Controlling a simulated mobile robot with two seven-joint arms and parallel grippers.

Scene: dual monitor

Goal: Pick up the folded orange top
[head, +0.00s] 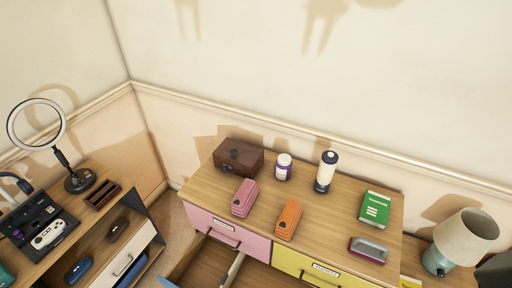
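The folded orange top (288,219) lies on the wooden dresser top (334,226), near its front edge and above the gap between the pink and yellow drawer fronts. It is a small stacked bundle. A similar folded pink bundle (244,197) lies to its left, apart from it. Neither of my grippers shows in the head view.
A green book (375,208) and a grey-red tray (368,249) lie to the right. An open drawer (205,263) juts out below. A lamp (460,240) stands at far right.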

